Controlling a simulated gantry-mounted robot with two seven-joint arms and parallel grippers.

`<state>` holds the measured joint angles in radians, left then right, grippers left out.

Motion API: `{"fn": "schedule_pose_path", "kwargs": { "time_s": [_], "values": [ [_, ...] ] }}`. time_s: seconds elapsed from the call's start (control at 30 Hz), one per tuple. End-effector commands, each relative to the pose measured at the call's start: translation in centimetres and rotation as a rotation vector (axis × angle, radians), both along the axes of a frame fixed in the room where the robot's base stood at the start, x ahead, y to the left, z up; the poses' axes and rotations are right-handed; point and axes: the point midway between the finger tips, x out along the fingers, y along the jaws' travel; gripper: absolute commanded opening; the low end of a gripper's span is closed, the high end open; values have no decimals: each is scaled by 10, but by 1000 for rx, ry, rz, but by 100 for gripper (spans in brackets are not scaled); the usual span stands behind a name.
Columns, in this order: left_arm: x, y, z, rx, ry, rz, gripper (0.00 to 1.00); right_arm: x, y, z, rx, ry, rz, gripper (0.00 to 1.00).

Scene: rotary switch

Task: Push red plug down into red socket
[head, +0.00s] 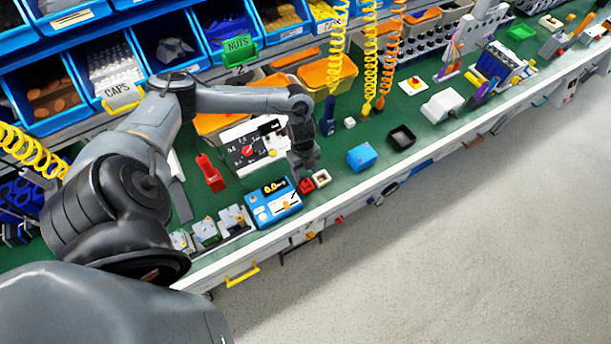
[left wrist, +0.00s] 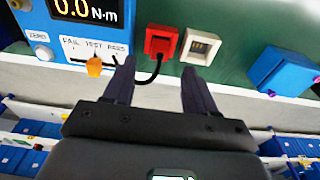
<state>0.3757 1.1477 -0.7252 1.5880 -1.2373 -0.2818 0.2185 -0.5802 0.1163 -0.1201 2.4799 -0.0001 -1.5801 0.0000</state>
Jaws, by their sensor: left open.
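A red block (head: 306,185) sits on the green bench near its front edge. In the left wrist view the red block (left wrist: 161,42) has a black cable coming from its near side. It looks like the red plug at or in the red socket; I cannot tell how deep the plug sits. My left gripper (head: 305,172) points down over the bench beside the red block. In the left wrist view the gripper (left wrist: 158,70) is open, its fingers apart and empty, with the red block just beyond the tips. My right gripper is not in view.
A white socket (left wrist: 201,48) stands just right of the red block. A blue torque meter (head: 273,202) reading 0.0 stands on the left, with a blue box (head: 362,156) farther right. A panel with a red knob (head: 246,150) is behind.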

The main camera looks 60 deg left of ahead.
Motion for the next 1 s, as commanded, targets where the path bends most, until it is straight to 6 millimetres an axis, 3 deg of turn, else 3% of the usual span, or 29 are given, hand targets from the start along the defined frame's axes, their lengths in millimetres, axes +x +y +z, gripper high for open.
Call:
{"fn": "schedule_pose_path", "kwargs": {
  "time_s": [0.2, 0.43, 0.83, 1.0],
  "values": [
    [1, 4, 34, 1, -2, 0, 56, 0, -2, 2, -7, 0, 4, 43],
    [0, 6, 49, -1, 1, 0, 56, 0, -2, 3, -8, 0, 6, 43],
    [-2, 6, 49, -1, 4, 1, 56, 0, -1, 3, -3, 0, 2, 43],
    [-24, -5, 29, -19, 56, -7, 56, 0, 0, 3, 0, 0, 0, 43]
  ]
}}
